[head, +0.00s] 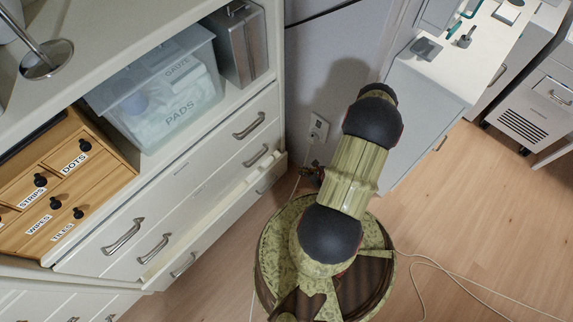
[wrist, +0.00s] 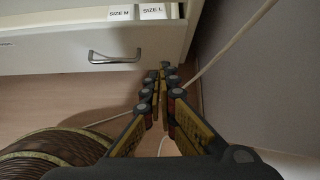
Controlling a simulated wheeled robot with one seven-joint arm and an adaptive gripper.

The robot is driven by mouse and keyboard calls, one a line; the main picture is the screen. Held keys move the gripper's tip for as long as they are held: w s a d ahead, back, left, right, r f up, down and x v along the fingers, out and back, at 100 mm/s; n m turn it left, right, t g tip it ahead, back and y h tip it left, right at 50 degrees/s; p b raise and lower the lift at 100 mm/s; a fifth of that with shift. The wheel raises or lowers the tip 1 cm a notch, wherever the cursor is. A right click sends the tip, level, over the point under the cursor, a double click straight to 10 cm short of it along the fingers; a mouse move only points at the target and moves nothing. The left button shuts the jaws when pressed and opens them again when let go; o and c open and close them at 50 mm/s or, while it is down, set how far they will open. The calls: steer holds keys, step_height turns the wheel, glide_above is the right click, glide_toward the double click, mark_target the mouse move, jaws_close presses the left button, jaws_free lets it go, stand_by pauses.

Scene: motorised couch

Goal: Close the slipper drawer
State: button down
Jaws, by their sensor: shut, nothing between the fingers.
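In the wrist view an off-white drawer (wrist: 60,52) stands partly open, with a metal bar handle (wrist: 115,57) on its front. Cards reading SIZE M (wrist: 121,13) and SIZE L (wrist: 153,11) show inside, above the front's top edge. In the head view the lowest visible drawer (head: 215,222) of the white cabinet juts out a little. My gripper (wrist: 165,72) is shut and empty, its fingertips near the right end of the drawer front in the picture; I cannot tell whether they touch it. In the head view my arm mostly hides the gripper.
A grey wall (wrist: 245,65) runs close along the right in the wrist view, with a pale cable (wrist: 232,42) beside the gripper. A wall socket (head: 318,128) is near the cabinet's end. A wooden box (head: 65,170) and clear bin (head: 165,90) stand above. Open wooden floor lies right.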

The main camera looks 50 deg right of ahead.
steer(key=b, duration=0.6)
glide_toward(280, 163)
steer(key=shift+x, duration=2.3)
